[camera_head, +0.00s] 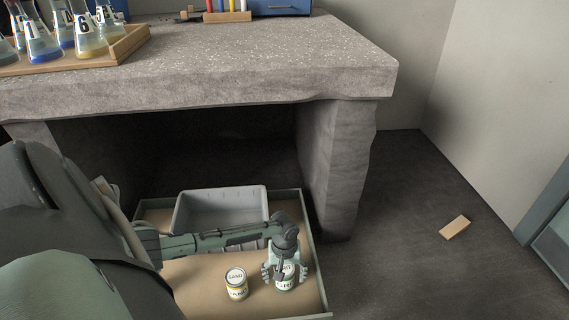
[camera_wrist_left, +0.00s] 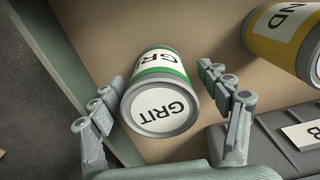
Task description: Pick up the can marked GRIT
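The can marked GRIT (camera_wrist_left: 163,105) stands in the green-walled tray, its lid and green-banded label showing in the left wrist view. In the head view the GRIT can (camera_head: 286,284) is partly hidden by my left gripper (camera_head: 284,274). The gripper is open, with one finger on each side of the can. In the left wrist view small gaps seem to show between fingers and can. A second can, with a yellow band and a lid that reads SAND (camera_head: 236,275), stands to the left in the head view. My right gripper is not in view.
A grey bin (camera_head: 190,222) stands in the tray (camera_head: 318,277) behind my left arm. The stone bench (camera_head: 250,65) overhangs behind, with a thick leg (camera_head: 335,165) near the tray. Flasks stand in a wooden tray (camera_head: 128,45) on top. A wooden block (camera_head: 455,227) lies on the floor.

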